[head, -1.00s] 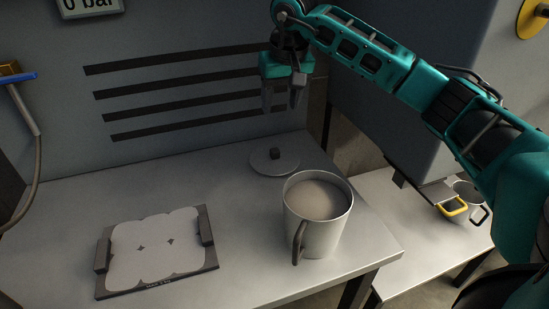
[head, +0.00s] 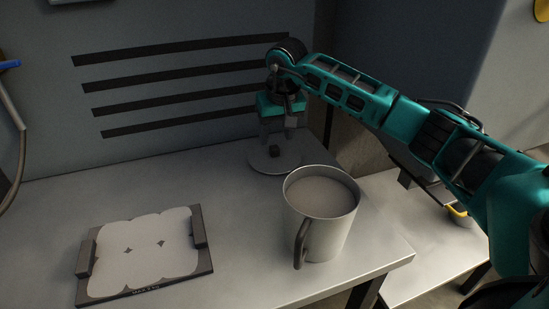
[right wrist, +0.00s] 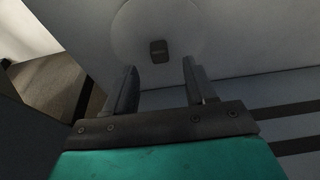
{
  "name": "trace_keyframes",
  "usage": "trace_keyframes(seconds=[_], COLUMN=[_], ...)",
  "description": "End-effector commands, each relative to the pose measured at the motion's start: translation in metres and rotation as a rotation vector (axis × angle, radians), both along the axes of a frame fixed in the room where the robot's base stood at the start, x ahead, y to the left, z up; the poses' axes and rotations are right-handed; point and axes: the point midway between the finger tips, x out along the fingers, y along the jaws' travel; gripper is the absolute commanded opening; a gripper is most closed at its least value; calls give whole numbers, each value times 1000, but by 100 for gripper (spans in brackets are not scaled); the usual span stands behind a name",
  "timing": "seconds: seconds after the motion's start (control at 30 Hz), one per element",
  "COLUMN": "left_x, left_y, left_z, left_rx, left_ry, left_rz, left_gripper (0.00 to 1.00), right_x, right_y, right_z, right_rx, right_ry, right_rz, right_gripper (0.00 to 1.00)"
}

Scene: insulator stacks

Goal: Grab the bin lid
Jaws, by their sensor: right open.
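The bin lid (head: 262,161) is a pale round disc with a small dark square knob (head: 274,152), lying flat on the table behind the bin. My right gripper (head: 279,136) is open and empty, pointing down just above the lid. In the right wrist view the lid (right wrist: 185,25) lies beyond the fingertips (right wrist: 159,70), and its knob (right wrist: 159,50) sits between and ahead of them, apart from both fingers. The bin (head: 318,222), a grey-white bucket with a dark side handle, is filled with pale material. My left gripper is out of view.
A dark tray (head: 206,262) with a white scalloped plate lies at the table's front left. A slotted grey wall (head: 170,75) stands close behind the lid. A lower side table (head: 385,225) is on the right. The table's middle is clear.

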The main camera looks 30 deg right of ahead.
Motion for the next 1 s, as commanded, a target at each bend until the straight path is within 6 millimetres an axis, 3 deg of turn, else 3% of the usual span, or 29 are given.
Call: trace_keyframes(seconds=[0.2, 0.47, 1.0], left_x=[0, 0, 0], left_y=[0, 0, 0], left_z=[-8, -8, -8], left_rx=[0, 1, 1], left_ry=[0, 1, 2], left_rz=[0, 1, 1], left_gripper=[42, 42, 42], right_x=[7, 9, 9], right_y=[-1, -2, -2], right_z=[-35, -38, -37], right_rx=[1, -1, -1], right_ry=[3, 1, 1], right_rz=[0, 0, 0], right_gripper=[55, 55, 4])
